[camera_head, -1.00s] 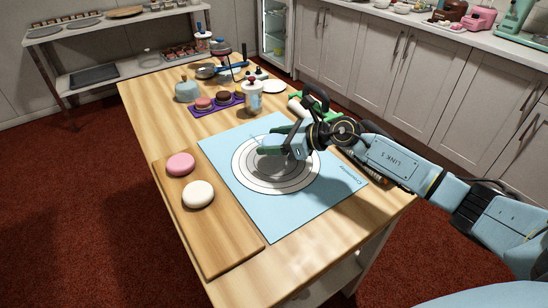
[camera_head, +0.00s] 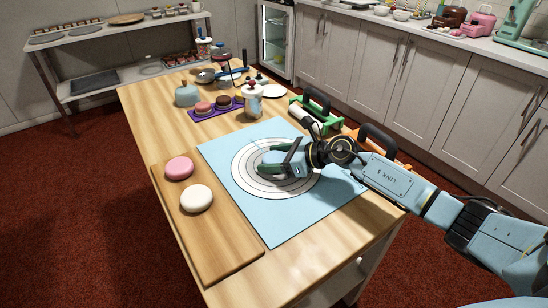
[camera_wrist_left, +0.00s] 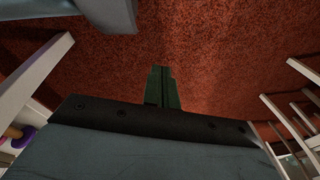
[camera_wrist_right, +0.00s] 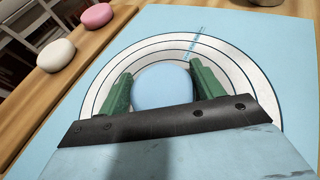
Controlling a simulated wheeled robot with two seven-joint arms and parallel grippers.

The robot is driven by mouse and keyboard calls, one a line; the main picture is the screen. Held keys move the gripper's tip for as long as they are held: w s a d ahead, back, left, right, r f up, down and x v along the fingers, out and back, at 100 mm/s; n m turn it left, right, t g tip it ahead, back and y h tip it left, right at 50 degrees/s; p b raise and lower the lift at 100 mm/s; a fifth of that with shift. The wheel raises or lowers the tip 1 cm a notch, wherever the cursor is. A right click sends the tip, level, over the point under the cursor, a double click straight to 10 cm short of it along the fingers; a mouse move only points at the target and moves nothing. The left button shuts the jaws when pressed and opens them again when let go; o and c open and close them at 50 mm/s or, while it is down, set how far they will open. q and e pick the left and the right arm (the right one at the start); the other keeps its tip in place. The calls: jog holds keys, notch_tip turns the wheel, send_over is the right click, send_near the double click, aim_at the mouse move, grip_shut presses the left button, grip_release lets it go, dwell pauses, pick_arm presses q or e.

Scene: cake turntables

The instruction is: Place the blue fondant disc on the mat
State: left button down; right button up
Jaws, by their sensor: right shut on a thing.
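The blue fondant disc (camera_wrist_right: 162,86) sits between the green fingers of my right gripper (camera_wrist_right: 161,74) in the right wrist view. The fingers are shut on its sides. The light blue mat (camera_head: 290,215) with white and grey rings lies on the wooden table. In the head view my right gripper (camera_head: 268,163) is low over the rings, and it mostly hides the disc. I cannot tell whether the disc touches the mat. My left gripper (camera_wrist_left: 162,88) is shut and empty over the red floor, away from the table.
A wooden board (camera_head: 215,243) left of the mat holds a pink disc (camera_head: 179,168) and a white disc (camera_head: 196,199). The mat's near part is clear.

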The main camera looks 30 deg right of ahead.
jog(key=o, duration=1)
jog(key=shift+o, duration=0.2)
pick_arm(q)
jog(key=shift+r, duration=0.1)
pick_arm(e)
jog(key=shift+r, duration=0.15)
jog(key=v, duration=0.2)
jog(key=shift+s+d+r+p, duration=0.15)
jog(key=shift+s+d+p, duration=0.15)
jog(key=shift+p, duration=0.1)
jog(key=v, duration=0.8)
pick_arm(q)
jog(key=shift+s+a+f, duration=0.15)
jog(key=shift+s+f, duration=0.35)
jog(key=shift+s, duration=0.25)
jog(key=shift+s+a+f, duration=0.1)
jog(key=shift+s+f, duration=0.35)
jog(key=shift+s, duration=0.25)
pick_arm(e)
jog(key=shift+s+d+r, duration=0.3)
jog(key=shift+s+r, duration=0.05)
jog(key=shift+s, duration=0.05)
